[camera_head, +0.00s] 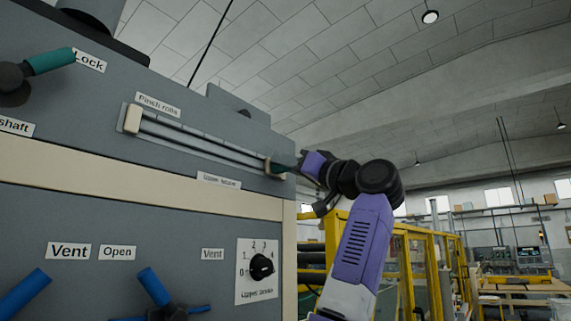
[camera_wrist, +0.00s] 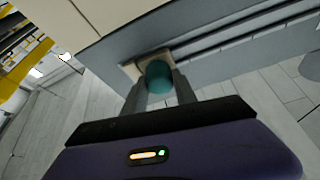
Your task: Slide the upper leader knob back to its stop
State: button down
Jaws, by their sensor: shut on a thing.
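The upper leader knob is a teal knob (camera_wrist: 159,77) between my fingertips in the wrist view. In the head view it shows only as a small dark teal piece (camera_head: 283,168), mostly hidden by my gripper. It sits at the right end of a long slotted rail (camera_head: 200,142) on the grey machine panel, by a beige end block (camera_head: 268,166). A second beige block (camera_head: 133,118) is at the rail's left end. My gripper (camera_wrist: 160,90) is shut on the knob, one finger on each side. The label below the rail is too small to read surely.
A teal lever (camera_head: 50,61) marked Lock is at upper left. Blue vent handles (camera_head: 153,287) and a rotary dial (camera_head: 261,266) are lower on the panel. A yellow guard frame (camera_head: 335,250) stands right of the machine, behind my arm.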

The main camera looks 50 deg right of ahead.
jog(key=shift+s+d+r, duration=0.1)
jog(key=shift+d+r, duration=0.05)
jog(key=shift+d, duration=0.15)
jog(key=c, duration=1)
grip_release()
jog(key=shift+d, duration=0.15)
jog(key=shift+o, duration=0.2)
jog(key=b+v, duration=0.3)
jog(key=v, duration=0.4)
jog(key=shift+s+a+f, duration=0.25)
jog(key=shift+s, duration=0.05)
